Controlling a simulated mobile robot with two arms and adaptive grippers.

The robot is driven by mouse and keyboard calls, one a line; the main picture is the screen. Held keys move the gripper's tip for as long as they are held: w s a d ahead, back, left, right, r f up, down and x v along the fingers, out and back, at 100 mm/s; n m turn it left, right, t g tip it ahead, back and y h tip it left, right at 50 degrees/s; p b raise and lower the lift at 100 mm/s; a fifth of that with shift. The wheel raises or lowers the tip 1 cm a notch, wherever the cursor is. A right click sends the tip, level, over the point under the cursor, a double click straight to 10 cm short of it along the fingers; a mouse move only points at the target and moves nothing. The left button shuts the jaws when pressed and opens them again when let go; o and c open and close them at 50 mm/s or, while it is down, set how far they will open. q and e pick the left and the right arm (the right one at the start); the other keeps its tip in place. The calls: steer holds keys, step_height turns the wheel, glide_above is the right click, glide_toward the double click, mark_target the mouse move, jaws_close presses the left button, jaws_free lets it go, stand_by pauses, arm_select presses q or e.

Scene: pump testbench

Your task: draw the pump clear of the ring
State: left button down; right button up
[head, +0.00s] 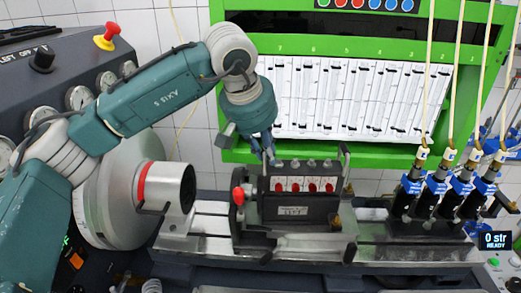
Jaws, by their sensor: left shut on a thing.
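The pump (290,207) is a dark block with a row of red spots on a pale face, a small plate below and a red knob at its left end. It sits upright on the metal bed. The ring looks to be the silver open-ended cylinder with a red band (172,196), left of the pump. A gap shows between the two in the head view. My left gripper (267,158) reaches down at the pump's top left and is shut on it; the fingertips are small and their exact grip point is unclear. My right gripper is not in view.
The metal bed (208,225) runs under the pump. Several black and blue injectors (432,190) with hoses stand at the right. A green frame (380,158) with a white tube panel rises behind. A grey console (45,85) with gauges fills the left.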

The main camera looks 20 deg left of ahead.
arm_select(q)
steer(key=shift+d, duration=0.3)
steer(key=shift+d, duration=0.15)
steer(key=shift+d+m, duration=0.4)
steer(key=shift+d, duration=0.35)
steer(key=c, duration=1.6)
jaws_free()
steer(key=shift+o, duration=0.2)
